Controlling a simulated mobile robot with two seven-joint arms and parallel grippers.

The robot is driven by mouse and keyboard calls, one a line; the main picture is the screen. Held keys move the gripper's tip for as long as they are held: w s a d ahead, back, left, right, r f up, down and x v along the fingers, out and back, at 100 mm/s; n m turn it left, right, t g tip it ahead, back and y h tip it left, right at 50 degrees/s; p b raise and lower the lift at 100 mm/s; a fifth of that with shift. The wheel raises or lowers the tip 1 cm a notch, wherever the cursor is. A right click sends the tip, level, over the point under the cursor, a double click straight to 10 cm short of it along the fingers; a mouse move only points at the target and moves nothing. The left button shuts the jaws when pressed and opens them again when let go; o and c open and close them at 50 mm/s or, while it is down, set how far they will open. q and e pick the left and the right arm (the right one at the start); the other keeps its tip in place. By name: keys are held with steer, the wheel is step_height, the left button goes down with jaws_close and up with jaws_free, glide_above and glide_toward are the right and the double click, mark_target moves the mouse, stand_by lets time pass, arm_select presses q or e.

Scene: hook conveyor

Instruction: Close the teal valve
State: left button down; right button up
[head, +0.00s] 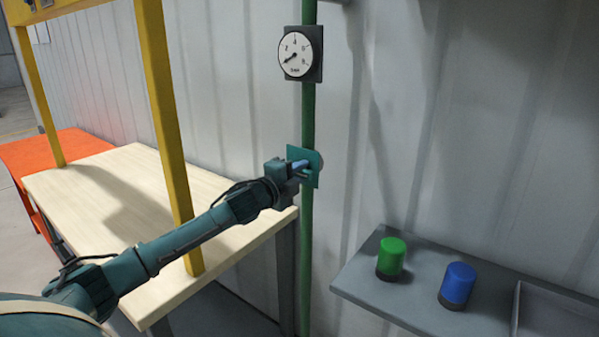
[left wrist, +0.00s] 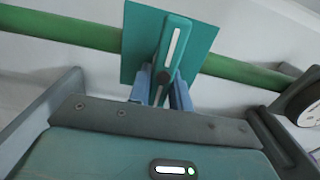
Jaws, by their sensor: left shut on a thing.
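The teal valve has a square plate (head: 297,152) on the green vertical pipe (head: 307,235) at the wall. In the left wrist view the plate (left wrist: 140,45) lies behind a teal handle (left wrist: 174,42) with a white stripe. The handle lies across the pipe, about square to it. My left gripper (head: 303,167) is at the valve. Its blue fingers (left wrist: 162,85) are shut on the handle, one on each side. In the head view the gripper hides most of the handle. My right gripper is not in view.
A round gauge (head: 297,54) sits on the pipe above the valve. A wooden-topped table (head: 120,190) with yellow posts (head: 165,120) stands at left. A grey shelf (head: 410,292) at lower right bears a green cylinder (head: 391,257), a blue cylinder (head: 458,284) and a tray (head: 550,315).

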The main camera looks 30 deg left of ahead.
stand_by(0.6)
arm_select(q)
steer(key=c, duration=1.3)
jaws_free()
steer(key=s+b, duration=0.1)
steer(key=s, duration=0.3)
steer(key=s+b, duration=0.2)
steer(key=s, duration=0.2)
steer(key=s+a+b, duration=0.1)
steer(key=s+b, duration=0.1)
steer(key=s, duration=0.3)
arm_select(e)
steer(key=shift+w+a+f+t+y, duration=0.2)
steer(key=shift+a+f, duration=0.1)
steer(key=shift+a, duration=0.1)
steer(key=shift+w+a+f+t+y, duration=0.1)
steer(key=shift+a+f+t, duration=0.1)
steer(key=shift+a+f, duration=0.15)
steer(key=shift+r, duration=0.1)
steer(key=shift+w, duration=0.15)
